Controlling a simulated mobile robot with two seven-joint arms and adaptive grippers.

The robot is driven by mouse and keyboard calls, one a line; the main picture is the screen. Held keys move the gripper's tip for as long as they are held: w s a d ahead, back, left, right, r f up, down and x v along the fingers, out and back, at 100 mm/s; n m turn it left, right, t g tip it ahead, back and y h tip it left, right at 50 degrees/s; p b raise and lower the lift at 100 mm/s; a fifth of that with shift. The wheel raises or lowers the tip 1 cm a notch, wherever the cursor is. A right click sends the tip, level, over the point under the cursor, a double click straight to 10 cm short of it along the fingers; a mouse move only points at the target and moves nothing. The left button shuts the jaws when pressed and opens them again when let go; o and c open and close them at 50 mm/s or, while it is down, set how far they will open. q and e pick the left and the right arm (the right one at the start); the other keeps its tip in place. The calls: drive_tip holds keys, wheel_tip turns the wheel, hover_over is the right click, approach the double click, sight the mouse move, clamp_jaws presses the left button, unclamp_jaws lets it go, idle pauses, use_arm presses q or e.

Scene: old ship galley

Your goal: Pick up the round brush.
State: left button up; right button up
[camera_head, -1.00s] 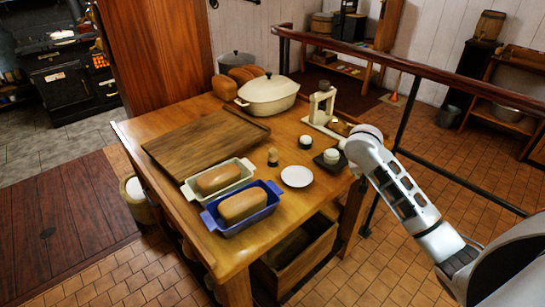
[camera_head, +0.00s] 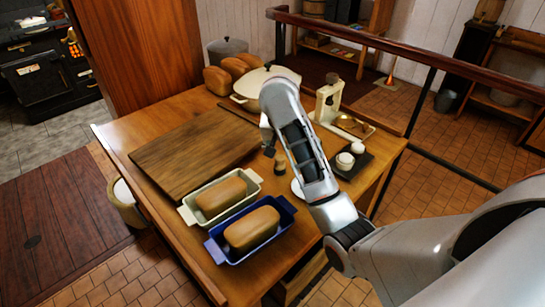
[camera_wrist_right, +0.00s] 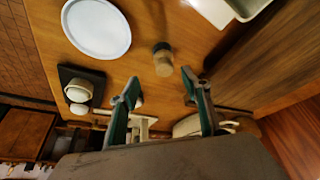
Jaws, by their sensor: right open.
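The round brush (camera_head: 280,165) is small, with a pale wooden part and a dark part. It stands on the wooden table (camera_head: 240,290) between the cutting board and the white plate. In the right wrist view the brush (camera_wrist_right: 163,62) shows just beyond the fingertips, roughly between their lines. My right gripper (camera_head: 268,141) is over the table beside the brush, partly hidden by its own arm in the head view. In the wrist view its fingers (camera_wrist_right: 160,83) are apart with nothing held. My left gripper is not in view.
A white plate (camera_wrist_right: 96,28) lies near the brush. A dark tray (camera_wrist_right: 95,75) holds white pots. A cutting board (camera_head: 190,150), a pale loaf dish (camera_head: 189,213) and a blue loaf dish (camera_head: 217,252) are left of my arm. A white casserole (camera_head: 254,82) stands behind.

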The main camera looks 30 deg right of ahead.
sight(280, 159)
drive_tip(key=shift+w+a+f, duration=0.2)
drive_tip(key=shift+a, duration=0.25)
drive_tip(key=shift+x, duration=0.85)
drive_tip(key=shift+s+x, duration=0.15)
drive_tip(key=shift+x, duration=1.2)
drive_tip(key=shift+s+x, duration=0.15)
drive_tip(key=shift+x, duration=1.2)
drive_tip(key=shift+a+f, duration=0.15)
drive_tip(key=shift+a, duration=0.05)
drive_tip(key=c, duration=1.1)
